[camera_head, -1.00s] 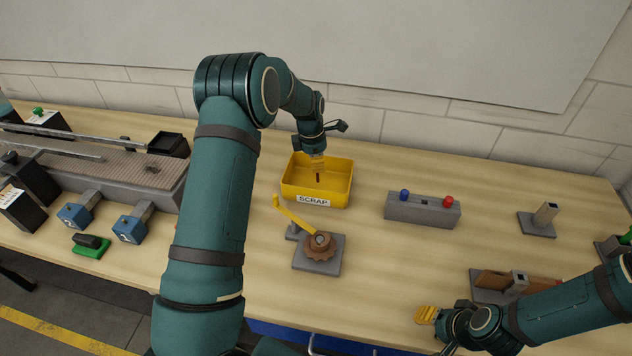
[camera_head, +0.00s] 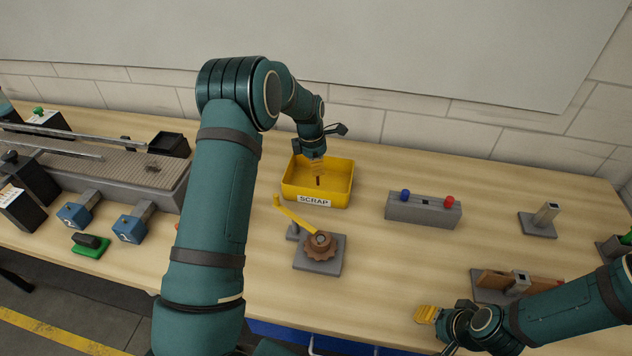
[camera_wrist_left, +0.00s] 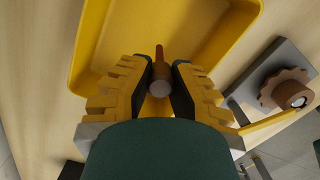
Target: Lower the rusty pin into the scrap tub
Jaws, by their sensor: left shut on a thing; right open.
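The rusty pin (camera_wrist_left: 159,70) is held between the pads of my left gripper (camera_wrist_left: 160,85); its grey end faces the wrist camera and its brown shaft points away. In the head view the pin (camera_head: 318,181) shows as a small dark upright piece below the left gripper (camera_head: 318,170), inside the outline of the yellow scrap tub (camera_head: 325,201). The tub also fills the upper part of the wrist view (camera_wrist_left: 215,45). Whether the pin touches the tub floor I cannot tell. My right gripper (camera_head: 427,314) is open near the table's front edge, partly hidden by its own wrist.
A grey fixture with a brown gear (camera_head: 320,246) and yellow lever stands just in front of the tub. A grey block with blue and red knobs (camera_head: 423,210) is to the right. A conveyor (camera_head: 110,165) lies at the left. Bare table lies between tub and block.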

